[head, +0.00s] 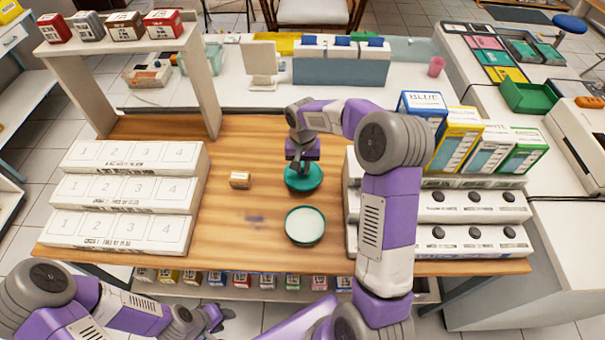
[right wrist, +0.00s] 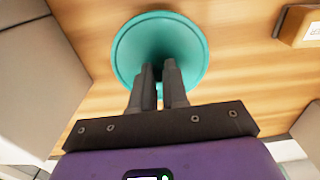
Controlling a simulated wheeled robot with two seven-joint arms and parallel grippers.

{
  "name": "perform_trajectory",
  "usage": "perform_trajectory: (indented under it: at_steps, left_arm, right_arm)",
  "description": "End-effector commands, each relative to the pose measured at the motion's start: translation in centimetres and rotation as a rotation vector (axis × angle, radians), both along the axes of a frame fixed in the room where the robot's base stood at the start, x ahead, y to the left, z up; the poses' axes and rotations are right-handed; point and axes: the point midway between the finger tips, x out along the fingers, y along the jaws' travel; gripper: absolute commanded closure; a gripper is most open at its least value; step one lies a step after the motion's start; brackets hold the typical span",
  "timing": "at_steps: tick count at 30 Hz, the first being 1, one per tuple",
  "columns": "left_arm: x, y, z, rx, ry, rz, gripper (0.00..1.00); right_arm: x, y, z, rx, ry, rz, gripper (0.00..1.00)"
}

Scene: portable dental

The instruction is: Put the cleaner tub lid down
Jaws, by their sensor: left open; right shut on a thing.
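The cleaner tub lid (head: 304,180) is a round teal disc over the wooden table, behind the tub. My right gripper (head: 301,163) points down and is shut on the lid. In the right wrist view, the lid (right wrist: 180,45) shows beyond the two closed fingers (right wrist: 159,80), which cover its grip point. I cannot tell whether the lid touches the table. The open cleaner tub (head: 305,226) is round and teal-rimmed with a pale inside, nearer the front edge. My left gripper (head: 218,318) is open and empty, low in front of the table.
A small cardboard-coloured block (head: 240,180) sits left of the lid. White numbered boxes (head: 125,190) stand at the left, and white units with dark knobs (head: 470,215) at the right. Bare wood (head: 255,150) lies around the lid.

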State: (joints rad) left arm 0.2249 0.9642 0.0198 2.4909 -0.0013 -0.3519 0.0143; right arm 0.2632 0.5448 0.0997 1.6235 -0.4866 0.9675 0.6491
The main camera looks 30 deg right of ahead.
Motion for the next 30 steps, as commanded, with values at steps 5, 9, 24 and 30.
perform_trajectory:
  at_steps: [5,9,24,30]
  left_arm:
    - [0.0,0.0,-0.9,0.000,0.000,0.000,0.57]
    - [0.0,0.0,-0.8,0.000,0.000,0.000,0.57]
    - [0.0,0.0,-1.0,0.000,0.000,0.000,0.57]
    - [0.0,0.0,-0.9,0.000,0.000,0.000,0.57]
  right_arm:
    - [-0.1,0.0,-3.0,0.000,0.002,-0.001,1.00]
    - [0.0,0.0,-3.1,0.000,0.000,-0.001,1.00]
    - [0.0,0.0,-3.3,0.000,0.000,0.000,0.61]
    - [0.0,0.0,-3.3,0.000,0.000,0.000,0.61]
